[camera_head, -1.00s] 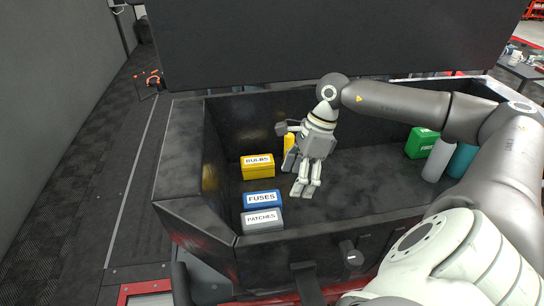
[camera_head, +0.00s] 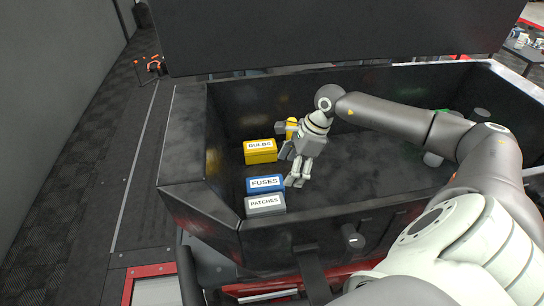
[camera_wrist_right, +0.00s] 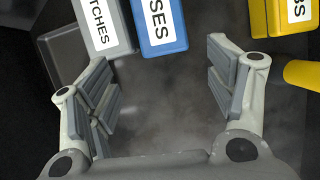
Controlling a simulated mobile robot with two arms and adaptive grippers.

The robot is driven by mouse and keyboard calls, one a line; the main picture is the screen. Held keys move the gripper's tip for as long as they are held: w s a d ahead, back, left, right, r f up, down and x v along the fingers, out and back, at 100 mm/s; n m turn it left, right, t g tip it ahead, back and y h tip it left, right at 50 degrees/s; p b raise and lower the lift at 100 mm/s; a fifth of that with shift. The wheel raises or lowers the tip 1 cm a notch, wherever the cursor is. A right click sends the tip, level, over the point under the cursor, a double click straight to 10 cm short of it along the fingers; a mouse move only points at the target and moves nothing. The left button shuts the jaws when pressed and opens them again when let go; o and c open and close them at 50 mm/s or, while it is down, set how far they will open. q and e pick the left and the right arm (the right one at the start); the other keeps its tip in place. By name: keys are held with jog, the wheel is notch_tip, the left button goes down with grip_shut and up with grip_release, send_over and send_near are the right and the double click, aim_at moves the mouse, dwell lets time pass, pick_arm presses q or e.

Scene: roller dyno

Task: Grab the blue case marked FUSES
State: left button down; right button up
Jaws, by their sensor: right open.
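The blue case marked FUSES (camera_head: 265,185) lies in the black bin, between the yellow BULBS case and the grey PATCHES case. In the right wrist view the blue case (camera_wrist_right: 160,27) is at the top, beyond the fingertips and roughly between them. My right gripper (camera_head: 297,182) is inside the bin, just right of the blue case. Its fingers are spread and empty in the right wrist view (camera_wrist_right: 160,85), with bare bin floor between them. The left gripper is not in view.
The grey PATCHES case (camera_head: 265,205) sits close in front of the blue case. The yellow BULBS case (camera_head: 260,156) stands behind, with a yellow cylinder (camera_head: 291,124) near it. The bin's front wall (camera_head: 330,222) is close.

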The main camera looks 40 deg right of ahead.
aim_at(278, 187)
jog(key=shift+g, duration=0.3)
jog(key=a+f+p, duration=0.2)
jog(key=a+f, duration=0.1)
jog(key=shift+w, duration=0.2)
jog(key=shift+a+f, duration=0.2)
jog(key=shift+f, duration=0.65)
jog(key=shift+c, duration=0.3)
